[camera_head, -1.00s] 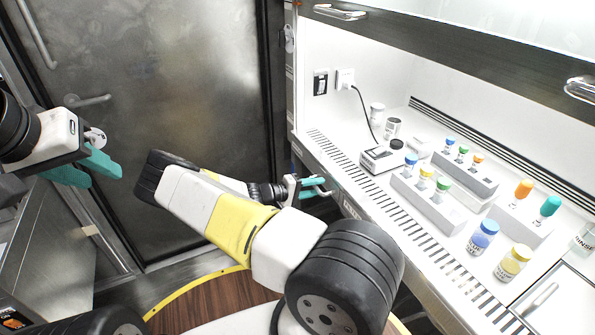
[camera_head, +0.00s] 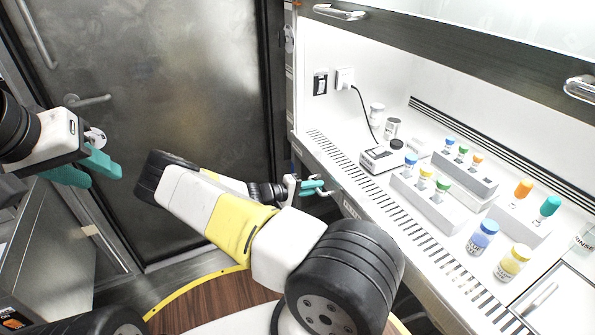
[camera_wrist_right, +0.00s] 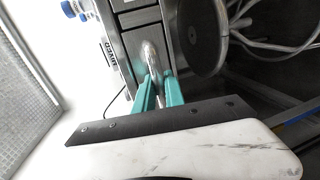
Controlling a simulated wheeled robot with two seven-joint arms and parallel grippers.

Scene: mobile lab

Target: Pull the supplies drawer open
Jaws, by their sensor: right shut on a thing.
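My right gripper (camera_head: 313,188) has its teal fingers shut on a silver bar handle on the front below the white worktop. In the right wrist view the fingers (camera_wrist_right: 160,92) sit on both sides of the handle (camera_wrist_right: 152,60). The handle is on a dark grey drawer front (camera_wrist_right: 140,38) that looks closed. A label beside it is too small and tilted to read surely, so I cannot confirm which drawer this is. My left gripper (camera_head: 97,172) is open and empty at the left, in front of the door.
The white worktop (camera_head: 440,262) above carries vial racks (camera_head: 428,200), loose capped bottles (camera_head: 483,237) and a small device (camera_head: 388,155). A grey door (camera_head: 190,90) stands behind my arms. A round dark disc (camera_wrist_right: 204,35) and cables are beside the drawer.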

